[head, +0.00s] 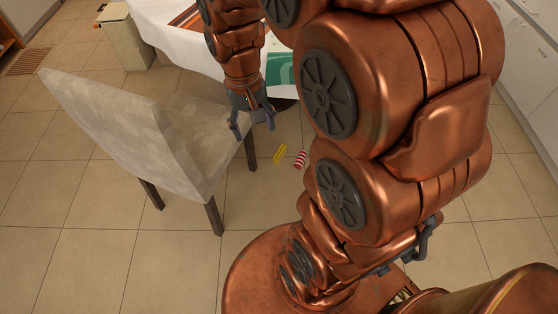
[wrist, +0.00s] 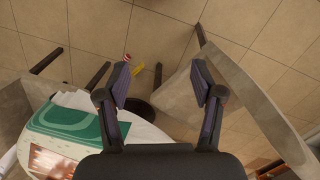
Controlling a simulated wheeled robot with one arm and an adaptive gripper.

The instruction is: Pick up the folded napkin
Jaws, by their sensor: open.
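I cannot clearly make out a folded napkin in either view. A flat green piece with a paler oval (wrist: 68,125) lies on the white-covered table (wrist: 150,131); in the head view the green piece (head: 280,70) is partly behind my arm. White, paper-like material (wrist: 75,99) shows beside it, but I cannot tell what it is. My gripper (head: 252,120) is open and empty, pointing down beside the table's near edge, over the chair side. In the wrist view its two fingers (wrist: 160,80) are spread with floor and chair between them.
A grey upholstered chair (head: 115,125) stands left of my gripper, close to it. A yellow item (head: 280,154) and a red-and-white striped item (head: 301,159) lie on the tiled floor. An orange-brown patterned piece (wrist: 50,162) lies on the table. Cabinets (head: 530,60) line the right.

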